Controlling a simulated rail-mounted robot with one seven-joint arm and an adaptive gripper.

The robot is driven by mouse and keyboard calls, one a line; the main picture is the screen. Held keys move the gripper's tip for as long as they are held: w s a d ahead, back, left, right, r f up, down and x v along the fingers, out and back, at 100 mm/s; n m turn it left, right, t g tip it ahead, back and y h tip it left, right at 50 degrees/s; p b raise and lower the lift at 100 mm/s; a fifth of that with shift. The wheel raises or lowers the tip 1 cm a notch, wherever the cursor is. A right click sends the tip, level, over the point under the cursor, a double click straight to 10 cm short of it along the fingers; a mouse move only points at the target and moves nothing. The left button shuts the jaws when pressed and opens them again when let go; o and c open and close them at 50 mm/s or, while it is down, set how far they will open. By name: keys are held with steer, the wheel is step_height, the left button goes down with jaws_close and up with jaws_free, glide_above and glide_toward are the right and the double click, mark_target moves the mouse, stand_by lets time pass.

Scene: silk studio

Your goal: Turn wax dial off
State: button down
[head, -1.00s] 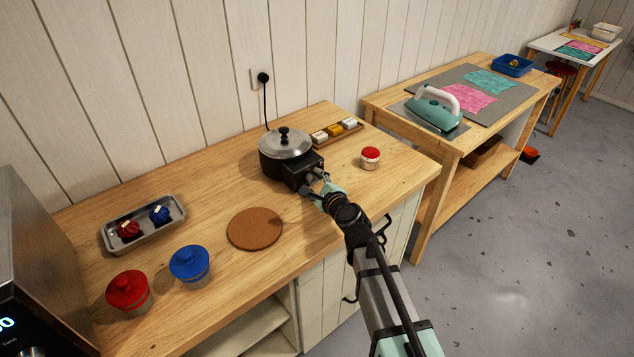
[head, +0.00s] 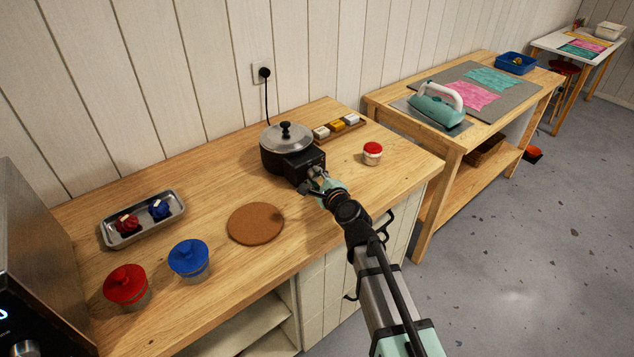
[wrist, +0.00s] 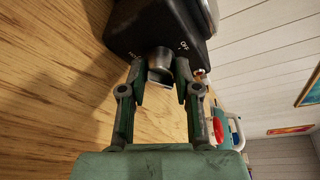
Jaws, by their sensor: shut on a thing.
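The wax pot (head: 286,140), black with a silver lid and black knob, stands on the wooden counter near the wall. Its black control box (head: 304,163) faces me. In the wrist view the grey metal wax dial (wrist: 159,58) sticks out of the box's face. White "OFF" lettering (wrist: 184,46) is printed to the right of the dial. Another mark on its left is too small to read. My gripper (wrist: 161,72) is shut on the dial, one finger on each side. In the head view my gripper (head: 314,179) is at the box's front, hiding most of the dial.
A cork mat (head: 256,223) lies left of my gripper. A small red-lidded jar (head: 372,154) stands to the right, and a wooden tray of blocks (head: 338,127) behind. Red (head: 126,284) and blue (head: 189,258) lidded jars and a metal tray (head: 143,220) are at the left.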

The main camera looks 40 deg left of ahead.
steer(key=f+n+b, duration=0.1)
steer(key=b, duration=0.3)
steer(key=shift+n+t, duration=0.3)
steer(key=shift+t, duration=0.1)
steer(key=n+y+b, duration=0.1)
steer(key=n+b, duration=0.1)
steer(key=b, duration=0.4)
steer(key=shift+t, duration=0.4)
steer(key=n+b, duration=0.1)
steer(key=b, duration=0.2)
steer(key=shift+a+r+n+b, duration=0.1)
steer(key=shift+r+n+b, duration=0.1)
steer(key=shift+n+b, duration=0.2)
steer(key=shift+r+n+b, duration=0.2)
steer(key=shift+n+b, duration=0.1)
steer(key=shift+b, duration=0.1)
steer(key=c, duration=0.8)
jaws_free()
steer(key=shift+s, duration=0.1)
